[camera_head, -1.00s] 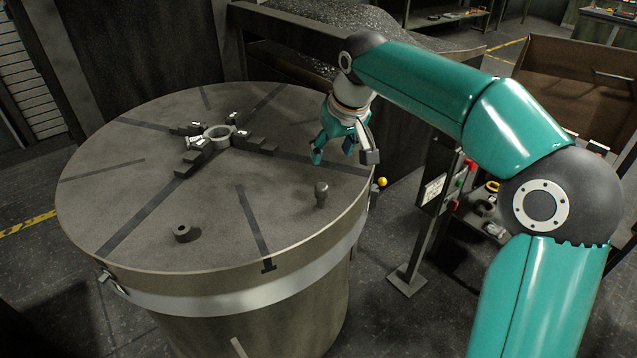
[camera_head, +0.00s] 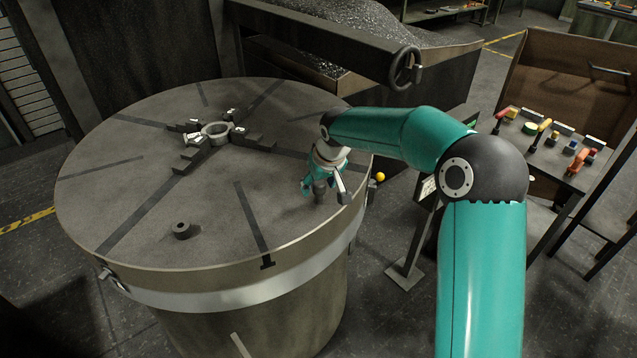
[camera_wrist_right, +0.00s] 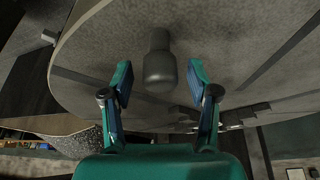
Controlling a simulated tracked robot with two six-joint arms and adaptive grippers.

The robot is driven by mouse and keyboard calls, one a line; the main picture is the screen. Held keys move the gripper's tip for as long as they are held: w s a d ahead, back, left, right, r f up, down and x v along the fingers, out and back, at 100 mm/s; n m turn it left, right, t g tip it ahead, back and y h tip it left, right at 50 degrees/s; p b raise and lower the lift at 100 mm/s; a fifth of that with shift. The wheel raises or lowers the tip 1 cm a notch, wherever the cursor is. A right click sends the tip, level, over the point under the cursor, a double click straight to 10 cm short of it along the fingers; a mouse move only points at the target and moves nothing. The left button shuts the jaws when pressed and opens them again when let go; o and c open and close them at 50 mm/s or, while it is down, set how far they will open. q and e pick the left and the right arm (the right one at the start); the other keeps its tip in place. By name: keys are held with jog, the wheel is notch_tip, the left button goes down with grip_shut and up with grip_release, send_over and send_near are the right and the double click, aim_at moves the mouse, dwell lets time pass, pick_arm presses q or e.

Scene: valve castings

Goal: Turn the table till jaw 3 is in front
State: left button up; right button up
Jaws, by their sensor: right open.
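The round grey turntable (camera_head: 130,215) fills the left of the head view, with dark slots across its top. A metal ring (camera_head: 216,132) sits near its middle with dark stepped jaws (camera_head: 250,138) around it; their small white marks are too small to read. A dark upright knob (camera_wrist_right: 160,62) stands on the table near its right edge. My right gripper (camera_head: 322,192) is open just over the knob in the head view, and its fingers partly hide it. In the right wrist view the knob shows between the two open fingers (camera_wrist_right: 160,82), apart from both. My left gripper is not in view.
A small dark collar (camera_head: 181,230) sits on the table's front part. A yellow ball (camera_head: 380,177) sits by the rim at right. A handwheel (camera_head: 405,68) hangs behind. A bench (camera_head: 560,170) with coloured tools stands at right.

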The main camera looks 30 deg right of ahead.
jog(key=shift+c, duration=0.3)
grip_shut()
jog(key=shift+a, duration=0.1)
